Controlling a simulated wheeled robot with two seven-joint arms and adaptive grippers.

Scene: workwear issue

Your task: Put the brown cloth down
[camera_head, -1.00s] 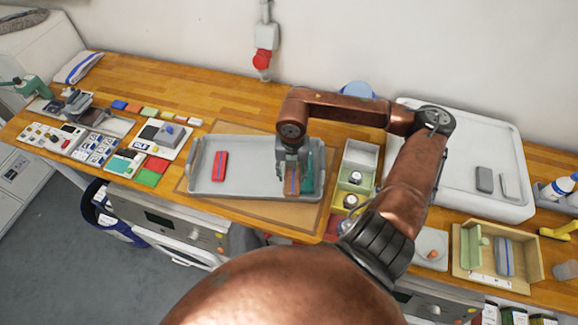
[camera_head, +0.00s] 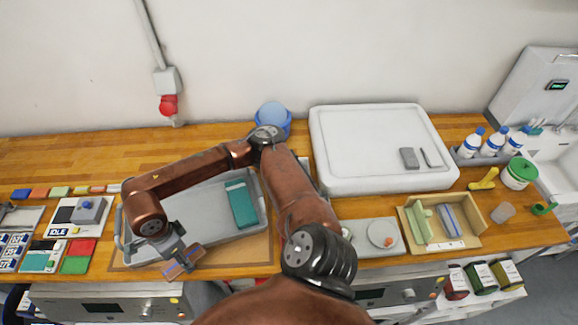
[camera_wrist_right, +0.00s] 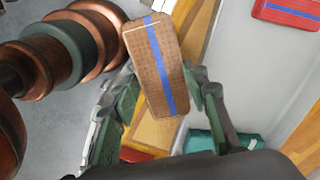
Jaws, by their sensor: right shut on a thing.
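The brown cloth (camera_head: 190,265), folded with a blue stripe, is held in my right gripper (camera_head: 180,256) at the front edge of the grey tray (camera_head: 262,222). In the right wrist view the brown cloth (camera_wrist_right: 155,65) sits tilted between the two fingers of the right gripper (camera_wrist_right: 165,88), which is shut on it. A teal folded cloth (camera_head: 241,203) lies in the tray's right part. A red cloth with a blue stripe (camera_wrist_right: 288,12) shows in the wrist view; my arm hides it in the head view. My left gripper is not in view.
A large white tray (camera_head: 330,150) stands at the back, with grey items on it. A wooden box (camera_head: 470,243) and bottles (camera_head: 472,143) are at the right. Cards and small blocks (camera_head: 78,212) lie at the left. The bench's front edge is close to the gripper.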

